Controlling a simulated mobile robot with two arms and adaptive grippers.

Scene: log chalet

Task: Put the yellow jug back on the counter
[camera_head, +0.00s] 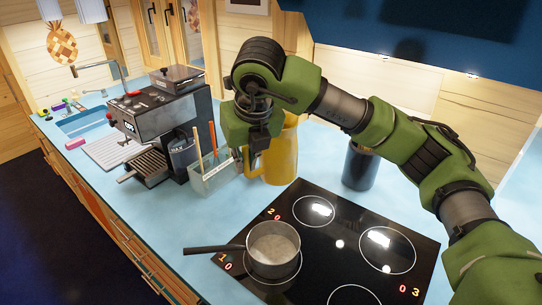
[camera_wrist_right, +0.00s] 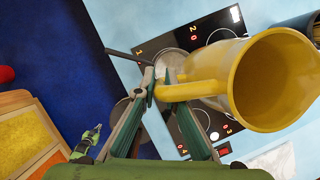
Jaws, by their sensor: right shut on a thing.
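The yellow jug (camera_head: 281,158) is upright at the counter, behind the hob and right of the utensil holder. My right gripper (camera_head: 250,158) comes down at its left side and is shut on its handle. In the right wrist view the jug (camera_wrist_right: 242,80) shows its wide open mouth, and the fingers of my right gripper (camera_wrist_right: 161,88) close around the handle. I cannot tell whether the jug's base touches the counter (camera_head: 225,215). A small green part of mine, perhaps the left gripper (camera_wrist_right: 88,143), shows at the lower left of the wrist view; its jaws are unclear.
A utensil holder (camera_head: 214,178) stands close left of the jug, with a coffee machine (camera_head: 160,115) beyond it. A dark canister (camera_head: 359,167) stands to the right. A saucepan (camera_head: 273,250) sits on the black hob (camera_head: 335,235) in front. Blue counter shows between them.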

